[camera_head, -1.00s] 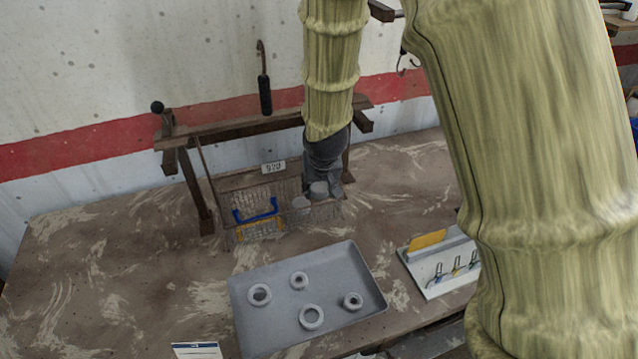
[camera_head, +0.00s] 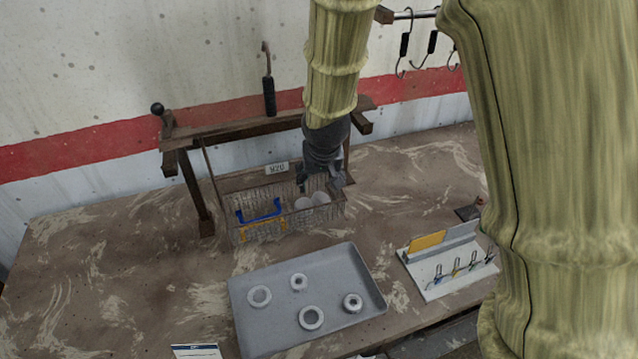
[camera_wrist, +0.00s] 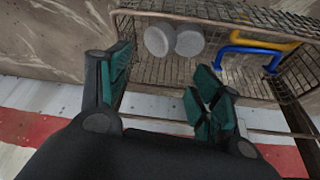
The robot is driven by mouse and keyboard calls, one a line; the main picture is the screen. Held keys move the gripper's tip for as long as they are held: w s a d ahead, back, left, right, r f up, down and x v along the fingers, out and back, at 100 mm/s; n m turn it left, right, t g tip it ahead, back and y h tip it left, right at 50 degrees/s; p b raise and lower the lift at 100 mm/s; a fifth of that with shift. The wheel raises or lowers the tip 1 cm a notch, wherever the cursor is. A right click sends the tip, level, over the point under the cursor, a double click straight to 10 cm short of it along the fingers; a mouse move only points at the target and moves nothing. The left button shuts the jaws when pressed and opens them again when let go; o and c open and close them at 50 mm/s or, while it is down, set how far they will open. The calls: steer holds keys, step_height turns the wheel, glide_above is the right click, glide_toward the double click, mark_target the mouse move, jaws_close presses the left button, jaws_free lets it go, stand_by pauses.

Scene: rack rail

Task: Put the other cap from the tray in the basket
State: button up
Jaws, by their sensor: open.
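The wire basket (camera_head: 250,234) stands on the table under a wooden rail. Two pale grey round caps lie side by side inside it, a left cap (camera_head: 303,203) and a right cap (camera_head: 320,198). The wrist view shows both caps, one cap (camera_wrist: 158,41) and the other (camera_wrist: 190,41), touching or nearly so. My gripper (camera_head: 322,182) is open and empty just above the caps, at the basket's right end. In the wrist view its green-padded fingers (camera_wrist: 160,85) are spread apart. The grey tray (camera_head: 262,335) in front holds several ring-shaped parts; no plain cap shows on it.
Blue and yellow handle-like pieces (camera_head: 260,212) sit at the basket's left part. The wooden rail (camera_head: 245,128) runs close behind my gripper, with a hook (camera_head: 268,95) above. A white holder (camera_head: 445,280) with small clips stands right of the tray. Table left of the basket is clear.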

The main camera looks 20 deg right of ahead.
steer(key=b+v, duration=0.1)
steer(key=v, duration=0.8)
stand_by(1.4)
